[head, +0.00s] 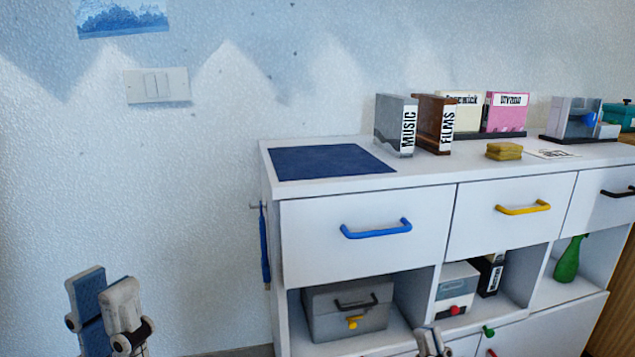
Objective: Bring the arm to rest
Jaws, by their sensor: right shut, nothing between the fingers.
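My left gripper (104,300) is at the lower left in the head view, in front of the bare wall and away from the cabinet. Its two fingers point up and overlap in the picture, so I cannot tell whether it is open or shut. My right gripper (430,341) shows only its fingertips at the bottom edge, in front of the cabinet's lower part. It is shut with nothing between the fingers. Most of both arms is out of view.
A white cabinet (366,228) bears a blue mat (330,162), a MUSIC box (397,124), a FILMS box (435,122) and yellow blocks (504,151). Its shelves hold a grey case (345,308) and a green bottle (569,260).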

